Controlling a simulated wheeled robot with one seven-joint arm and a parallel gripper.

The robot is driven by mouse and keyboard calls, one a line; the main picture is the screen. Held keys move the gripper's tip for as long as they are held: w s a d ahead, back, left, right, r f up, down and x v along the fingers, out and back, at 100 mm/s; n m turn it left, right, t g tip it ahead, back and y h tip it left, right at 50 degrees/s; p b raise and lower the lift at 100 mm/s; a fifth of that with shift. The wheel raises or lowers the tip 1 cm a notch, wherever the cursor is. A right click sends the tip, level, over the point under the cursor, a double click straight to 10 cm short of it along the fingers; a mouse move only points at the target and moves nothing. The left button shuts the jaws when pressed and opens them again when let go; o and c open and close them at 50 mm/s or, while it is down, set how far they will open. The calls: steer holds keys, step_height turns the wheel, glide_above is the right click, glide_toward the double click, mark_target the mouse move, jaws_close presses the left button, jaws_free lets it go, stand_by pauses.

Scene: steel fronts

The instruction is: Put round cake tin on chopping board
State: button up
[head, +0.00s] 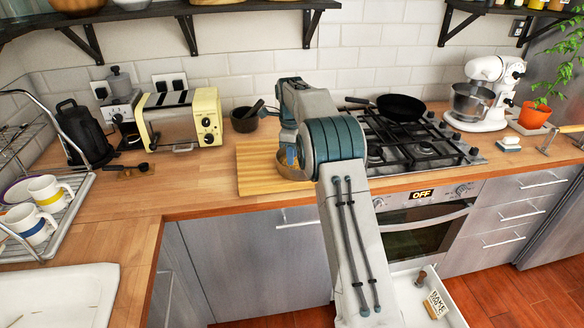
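The wooden chopping board (257,168) lies on the counter left of the hob. A round, golden-brown metal tin (291,173), which looks like the round cake tin, is at the board's right part, mostly hidden behind my arm. I cannot tell whether it rests on the board or is held just above it. My gripper (291,156) is down at the tin; only a small blue part shows, inside the tin's outline. Its fingertips are hidden by my arm, so its grip on the tin does not show.
A mortar (245,119) stands behind the board. A cream toaster (182,120) and a coffee machine stand to the left. A black pan (400,107) sits on the hob at right.

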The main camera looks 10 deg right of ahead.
steer(key=s+r+n, duration=0.5)
steer(key=s+r, duration=0.3)
steer(key=r, duration=0.4)
steer(key=s+r+n+t, duration=0.1)
steer(key=s+r+n, duration=0.2)
steer(key=s+n, duration=0.55)
steer(key=s+f+n, duration=0.2)
steer(key=s+n, duration=0.1)
steer(key=s, duration=0.6)
steer(key=s+f+n+t, duration=0.1)
steer(key=s+f+n, duration=0.1)
steer(key=s, duration=0.7)
steer(key=s+f+n+t, duration=0.1)
steer(key=s+f+n, duration=0.2)
steer(key=s, duration=0.6)
steer(key=shift+s+n, duration=0.15)
steer(key=shift+n, duration=0.6)
steer(key=shift+d, duration=0.15)
